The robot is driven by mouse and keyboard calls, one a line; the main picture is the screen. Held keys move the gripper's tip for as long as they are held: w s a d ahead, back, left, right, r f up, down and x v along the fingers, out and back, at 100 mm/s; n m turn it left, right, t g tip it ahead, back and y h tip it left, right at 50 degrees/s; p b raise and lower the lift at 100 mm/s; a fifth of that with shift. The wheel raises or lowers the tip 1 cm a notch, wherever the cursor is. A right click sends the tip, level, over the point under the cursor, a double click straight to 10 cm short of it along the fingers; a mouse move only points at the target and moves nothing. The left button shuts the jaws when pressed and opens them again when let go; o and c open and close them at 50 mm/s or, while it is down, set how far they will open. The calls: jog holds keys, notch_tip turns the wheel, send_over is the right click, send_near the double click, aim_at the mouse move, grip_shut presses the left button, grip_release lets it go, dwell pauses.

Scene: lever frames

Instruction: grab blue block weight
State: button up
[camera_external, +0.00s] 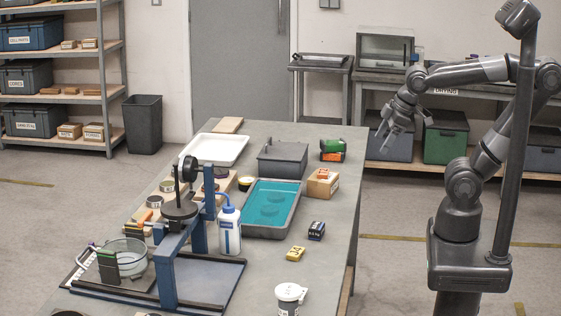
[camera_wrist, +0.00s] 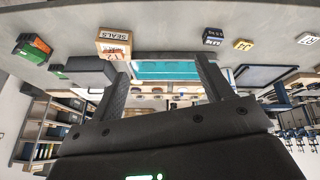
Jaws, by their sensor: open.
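The blue block weight (camera_external: 316,230) is a small dark blue block with a pale label, lying on the grey table near its right edge. In the wrist view the blue block (camera_wrist: 213,37) shows near the top, right of centre, beyond the fingers. My gripper (camera_external: 386,136) is raised off the table's right side, up and to the right of the block and well apart from it. In the wrist view the two fingers of my gripper (camera_wrist: 163,72) stand apart with nothing held between them.
A yellow block (camera_external: 295,253) lies just left of and nearer than the blue one. Bare tabletop surrounds the blue block.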

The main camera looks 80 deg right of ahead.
jog(key=w+a+f+n+g, duration=0.25)
jog(key=w+n, duration=0.25)
jog(key=n, duration=0.3)
jog(key=n+g, duration=0.3)
jog(key=n, duration=2.1)
send_over(316, 225)
notch_tip(316, 225, down, 10)
jog(key=r, duration=0.1)
notch_tip(316, 225, down, 11)
jog(key=shift+s+f, duration=0.1)
jog(key=shift+c, duration=0.3)
jog(key=c, duration=1.4)
